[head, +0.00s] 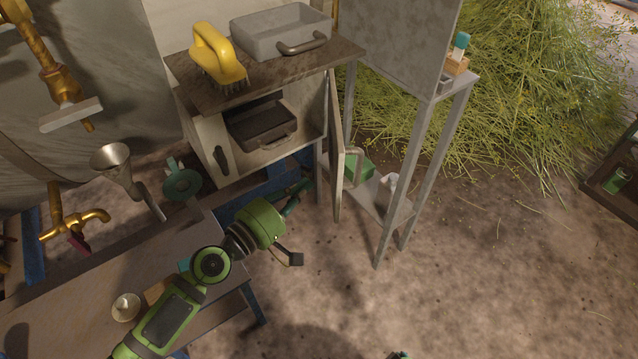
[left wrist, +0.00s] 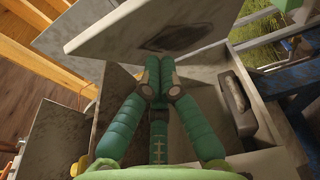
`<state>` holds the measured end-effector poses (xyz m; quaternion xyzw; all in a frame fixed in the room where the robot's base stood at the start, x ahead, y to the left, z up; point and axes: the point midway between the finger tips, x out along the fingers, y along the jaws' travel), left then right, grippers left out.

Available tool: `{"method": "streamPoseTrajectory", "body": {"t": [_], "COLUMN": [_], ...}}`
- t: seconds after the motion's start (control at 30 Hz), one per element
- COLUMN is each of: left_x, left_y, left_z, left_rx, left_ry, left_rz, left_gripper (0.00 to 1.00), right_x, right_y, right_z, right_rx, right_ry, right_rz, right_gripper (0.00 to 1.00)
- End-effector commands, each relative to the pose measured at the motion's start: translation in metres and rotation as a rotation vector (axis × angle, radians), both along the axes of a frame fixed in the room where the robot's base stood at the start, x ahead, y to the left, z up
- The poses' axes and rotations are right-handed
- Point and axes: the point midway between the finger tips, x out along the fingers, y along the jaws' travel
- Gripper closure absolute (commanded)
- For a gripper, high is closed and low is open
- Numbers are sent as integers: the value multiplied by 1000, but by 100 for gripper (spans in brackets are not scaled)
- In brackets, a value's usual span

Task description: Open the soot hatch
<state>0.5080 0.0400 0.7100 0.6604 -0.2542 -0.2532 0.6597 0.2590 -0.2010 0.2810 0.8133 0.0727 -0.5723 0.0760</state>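The soot hatch (head: 337,150) stands swung open at the right side of the pale firebox, seen nearly edge-on in the head view. In the left wrist view, a pale panel with a dark sooty patch (left wrist: 180,32), apparently its inner face, lies beyond my fingers. The opening shows a dark tray (head: 262,128) with a handle. My left gripper (head: 300,190) is in front of the firebox, low and left of the hatch. Its green fingertips (left wrist: 160,72) are together with nothing seen between them; contact with the panel is unclear. A small green bit at the head view's bottom edge may be my right gripper (head: 400,355).
A yellow brush (head: 217,52) and a grey pan (head: 281,33) sit on the firebox's top. A grey metal stand (head: 420,160) rises just right of the hatch. A bench (head: 60,310) lies left. Bare ground (head: 480,270) is clear at the front right.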

Motion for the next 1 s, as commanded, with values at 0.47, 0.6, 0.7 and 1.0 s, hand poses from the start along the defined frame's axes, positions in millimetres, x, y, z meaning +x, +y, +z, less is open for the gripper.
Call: {"method": "streamPoseTrajectory", "body": {"t": [0.47,0.6,0.7,1.0], "left_x": [-1,-1,-1,-1], "left_y": [-37,-37,-37,-43], "left_z": [-1,-1,-1,0], "left_rx": [0,0,0,-1], "left_ry": [1,1,1,2], "left_rz": [0,0,0,-1], "left_gripper": [100,100,100,100], "right_x": [5,5,5,6], "right_y": [-4,-4,-4,-4], "right_z": [-2,-2,-2,1], "right_rx": [4,4,4,6], "right_ry": [-61,-61,-60,-74], "right_rz": [11,11,11,12], "right_gripper": [49,49,49,49]}}
